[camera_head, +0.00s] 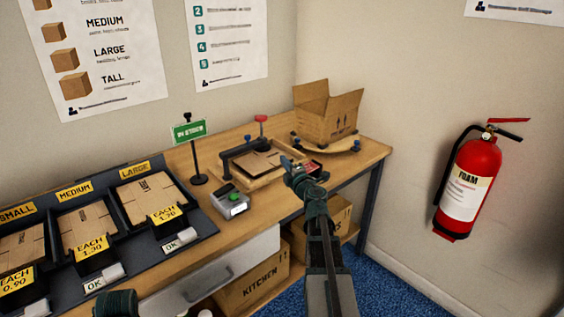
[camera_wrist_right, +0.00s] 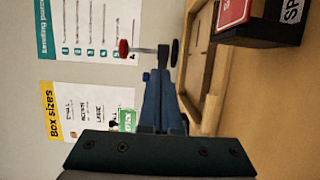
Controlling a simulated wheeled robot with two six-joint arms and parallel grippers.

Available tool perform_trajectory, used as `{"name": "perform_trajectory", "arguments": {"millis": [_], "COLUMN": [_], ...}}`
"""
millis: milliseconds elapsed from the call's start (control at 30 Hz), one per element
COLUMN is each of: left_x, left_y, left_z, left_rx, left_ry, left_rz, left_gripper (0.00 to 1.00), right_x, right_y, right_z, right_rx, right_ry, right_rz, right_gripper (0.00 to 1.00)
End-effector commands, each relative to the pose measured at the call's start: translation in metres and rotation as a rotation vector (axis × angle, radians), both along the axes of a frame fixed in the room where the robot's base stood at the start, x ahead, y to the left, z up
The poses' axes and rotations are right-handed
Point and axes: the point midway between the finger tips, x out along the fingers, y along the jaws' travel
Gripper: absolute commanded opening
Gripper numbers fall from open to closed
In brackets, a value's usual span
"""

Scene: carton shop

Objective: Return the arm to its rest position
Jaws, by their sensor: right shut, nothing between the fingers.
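My right arm comes up from the bottom of the head view. Its gripper (camera_head: 292,165) is over the bench near the wooden jig (camera_head: 277,171), just left of a small red-topped black box (camera_head: 312,168). In the right wrist view the fingers (camera_wrist_right: 160,78) are together with nothing between them. A dark green piece of my left arm shows at the bottom left of the head view; the left gripper's fingers do not show.
An open carton (camera_head: 327,113) stands on a round wooden board (camera_head: 325,146) at the bench's far end. A green sign (camera_head: 188,131) and a grey device (camera_head: 233,206) stand left. Flat-carton bins (camera_head: 107,238) fill the bench's left. A fire extinguisher (camera_head: 467,187) hangs right.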

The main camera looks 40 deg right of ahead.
Motion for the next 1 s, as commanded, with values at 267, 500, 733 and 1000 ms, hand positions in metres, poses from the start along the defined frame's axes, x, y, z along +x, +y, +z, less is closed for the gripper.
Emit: {"name": "perform_trajectory", "arguments": {"millis": [267, 500, 733, 1000], "left_x": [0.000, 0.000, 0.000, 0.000], "left_y": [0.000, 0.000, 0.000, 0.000], "left_z": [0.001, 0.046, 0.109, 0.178], "left_rx": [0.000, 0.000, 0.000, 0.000], "left_ry": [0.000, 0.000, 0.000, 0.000], "left_rz": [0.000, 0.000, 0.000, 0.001], "left_gripper": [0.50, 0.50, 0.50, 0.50], "right_x": [0.000, 0.015, 0.009, -0.061], "right_y": [0.001, 0.042, 0.128, 0.283], "right_z": [0.001, 0.051, 0.064, 0.024], "right_rx": [0.002, 0.179, 0.575, 0.950], "right_ry": [-0.001, -0.082, -0.030, 0.383], "right_rz": [-0.001, -0.128, -0.377, -0.634], "right_gripper": [0.00, 0.00, 0.00, 0.00]}}
